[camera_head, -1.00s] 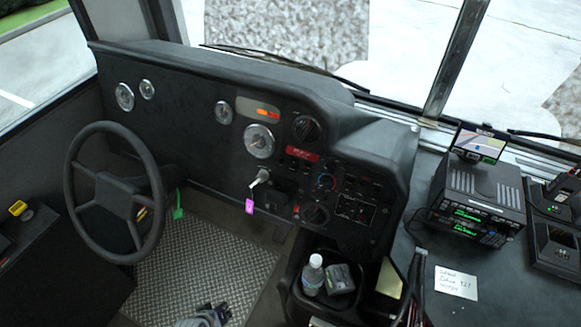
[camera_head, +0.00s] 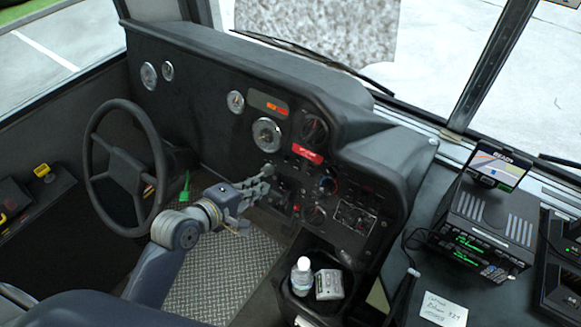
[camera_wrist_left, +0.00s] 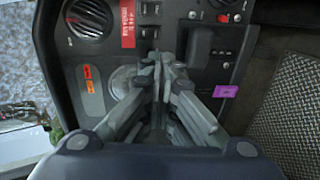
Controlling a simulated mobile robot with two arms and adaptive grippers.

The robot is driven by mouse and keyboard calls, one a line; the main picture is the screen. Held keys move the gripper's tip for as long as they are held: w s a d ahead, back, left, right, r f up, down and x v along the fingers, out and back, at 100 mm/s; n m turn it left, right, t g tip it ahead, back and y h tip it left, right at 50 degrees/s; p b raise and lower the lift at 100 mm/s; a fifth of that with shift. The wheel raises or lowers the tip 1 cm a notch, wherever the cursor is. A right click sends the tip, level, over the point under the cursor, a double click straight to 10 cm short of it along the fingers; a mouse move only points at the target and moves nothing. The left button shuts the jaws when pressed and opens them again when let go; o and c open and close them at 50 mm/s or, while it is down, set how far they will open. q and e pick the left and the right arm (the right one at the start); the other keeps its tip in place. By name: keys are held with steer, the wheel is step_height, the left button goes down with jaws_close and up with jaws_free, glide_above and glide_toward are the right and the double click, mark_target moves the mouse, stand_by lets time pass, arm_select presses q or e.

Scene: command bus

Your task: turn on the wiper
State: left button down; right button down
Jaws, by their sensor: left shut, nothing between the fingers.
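The dashboard control panel (camera_head: 345,190) carries knobs and switches; I cannot tell which one works the wiper. A large black knob (camera_head: 314,128) is at its top, also in the left wrist view (camera_wrist_left: 90,18), beside a red label (camera_head: 307,153). A lower knob (camera_head: 313,215) sits near the panel's bottom. The black wiper (camera_head: 340,67) lies across the outside of the windshield. My left gripper (camera_head: 268,172) is shut and empty in front of the panel, below the round gauge. In the wrist view its fingers (camera_wrist_left: 160,68) point at small switches and hide part of the panel.
The steering wheel (camera_head: 125,170) is left of my left arm. A purple tag (camera_wrist_left: 226,91) hangs right of the fingers. A bottle (camera_head: 302,277) and a grey item (camera_head: 329,284) stand in a holder below the panel. A radio unit (camera_head: 490,222) is at right.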

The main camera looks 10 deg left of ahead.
arm_select(q)
steer(key=shift+r, duration=0.25)
glide_toward(285, 170)
steer(key=w+d, duration=0.2)
steer(key=w+d+p, duration=0.1)
steer(key=w+d, duration=0.1)
steer(key=shift+w+d, duration=0.15)
steer(key=shift+w, duration=0.15)
stand_by(0.5)
